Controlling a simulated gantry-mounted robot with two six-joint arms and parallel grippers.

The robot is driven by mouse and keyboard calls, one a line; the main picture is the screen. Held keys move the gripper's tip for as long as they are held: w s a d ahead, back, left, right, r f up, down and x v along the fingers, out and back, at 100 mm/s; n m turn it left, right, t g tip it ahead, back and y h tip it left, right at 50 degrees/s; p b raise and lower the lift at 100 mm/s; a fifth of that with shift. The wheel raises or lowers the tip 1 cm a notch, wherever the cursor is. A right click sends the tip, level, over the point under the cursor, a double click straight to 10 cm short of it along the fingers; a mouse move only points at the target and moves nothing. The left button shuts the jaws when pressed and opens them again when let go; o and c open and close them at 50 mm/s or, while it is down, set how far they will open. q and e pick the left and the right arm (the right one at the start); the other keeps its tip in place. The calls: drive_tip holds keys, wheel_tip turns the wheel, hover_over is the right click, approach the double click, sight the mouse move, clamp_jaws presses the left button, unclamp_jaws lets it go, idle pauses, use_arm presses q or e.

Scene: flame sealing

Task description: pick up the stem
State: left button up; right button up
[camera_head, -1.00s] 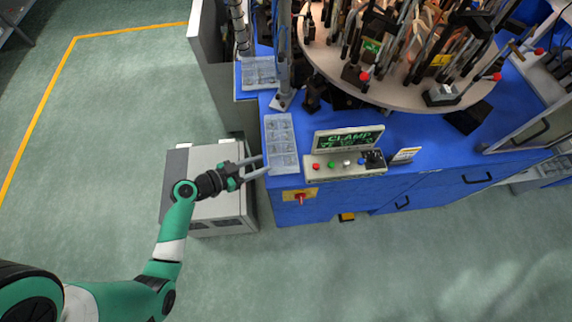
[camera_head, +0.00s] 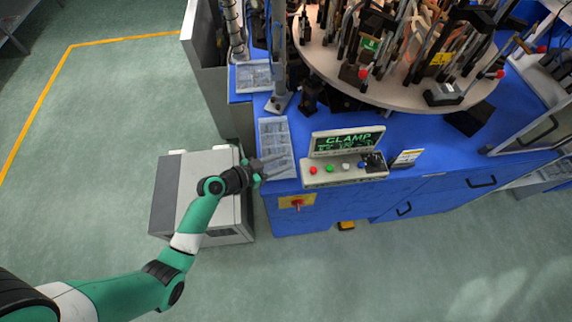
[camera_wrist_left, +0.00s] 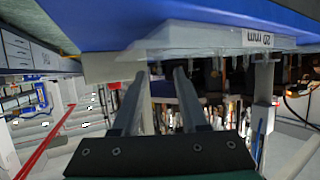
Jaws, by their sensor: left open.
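A shallow clear tray (camera_head: 275,120) with compartments lies on the blue table's front-left corner. Its front wall shows in the left wrist view (camera_wrist_left: 200,34), upside down, with a "20 mm" label. Small clear glass pieces (camera_wrist_left: 219,58) stand out from the tray there; which one is the stem I cannot tell, and they are too small to make out in the head view. My left gripper (camera_head: 283,165) is open and empty, its fingers at or over the tray's near end. In the wrist view its two fingers (camera_wrist_left: 158,76) point toward the tray. My right gripper is not in view.
A control panel (camera_head: 345,174) reading "CLAMP" stands right of the tray. A metal post (camera_head: 280,80) rises behind it. A second tray (camera_head: 253,76) lies farther back. A round turntable (camera_head: 400,88) crowded with fixtures fills the back. A grey cabinet (camera_head: 180,190) stands below my left forearm.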

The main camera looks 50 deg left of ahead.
use_arm(q)
drive_tip(key=x, duration=0.2)
drive_tip(key=shift+w+f, duration=0.1)
drive_tip(key=shift+w, duration=0.2)
clamp_jaws()
